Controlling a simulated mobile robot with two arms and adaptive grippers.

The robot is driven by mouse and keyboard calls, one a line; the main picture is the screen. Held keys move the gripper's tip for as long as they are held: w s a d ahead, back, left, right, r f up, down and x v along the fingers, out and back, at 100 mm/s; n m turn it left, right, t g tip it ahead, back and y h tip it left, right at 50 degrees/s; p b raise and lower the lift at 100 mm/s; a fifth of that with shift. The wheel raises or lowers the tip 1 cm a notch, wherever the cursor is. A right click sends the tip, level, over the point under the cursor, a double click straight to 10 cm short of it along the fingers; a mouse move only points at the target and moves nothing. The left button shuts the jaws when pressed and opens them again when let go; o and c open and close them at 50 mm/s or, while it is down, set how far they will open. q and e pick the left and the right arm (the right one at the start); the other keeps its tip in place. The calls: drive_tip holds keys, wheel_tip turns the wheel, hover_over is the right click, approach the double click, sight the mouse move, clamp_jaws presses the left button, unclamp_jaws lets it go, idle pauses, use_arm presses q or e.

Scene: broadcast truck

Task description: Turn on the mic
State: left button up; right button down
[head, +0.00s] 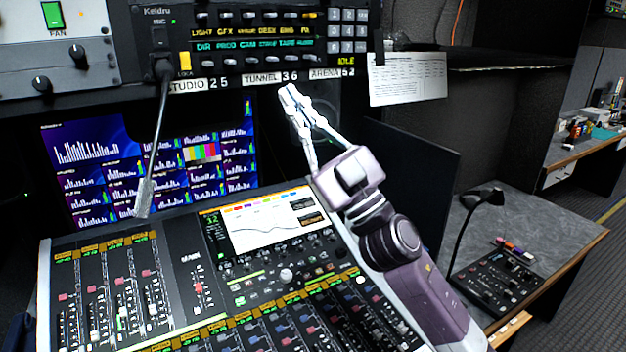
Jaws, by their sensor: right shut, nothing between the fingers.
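A lit yellow button (185,62) is just right of the socket. My right gripper (290,92) is shut and empty, with its tips near the panel's lower edge, below the TUNNEL label, well to the right of the mic and yellow button. My left gripper is out of view.
A mixing console (180,275) fills the front, below my right arm. A monitor (150,165) stands behind it. A paper sheet (408,79) hangs at the right. Another gooseneck (480,196) stands on the right desk by a small control unit (500,285).

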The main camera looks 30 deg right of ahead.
drive_tip(key=w+d+f+m+g+h, duration=0.1)
drive_tip(key=d+f+m+h, duration=0.1)
drive_tip(key=f+m+h, duration=0.2)
drive_tip(key=w+d+f+m+g+h, duration=0.1)
drive_tip(key=f+m+h, duration=0.4)
drive_tip(key=f, duration=0.6)
drive_tip(key=shift+w+d+f+m+h, duration=0.3)
drive_tip(key=shift+w+d+f+h, duration=0.15)
drive_tip(key=shift+d+h, duration=0.75)
drive_tip(key=shift+a+r, duration=0.1)
drive_tip(key=shift+a, duration=0.15)
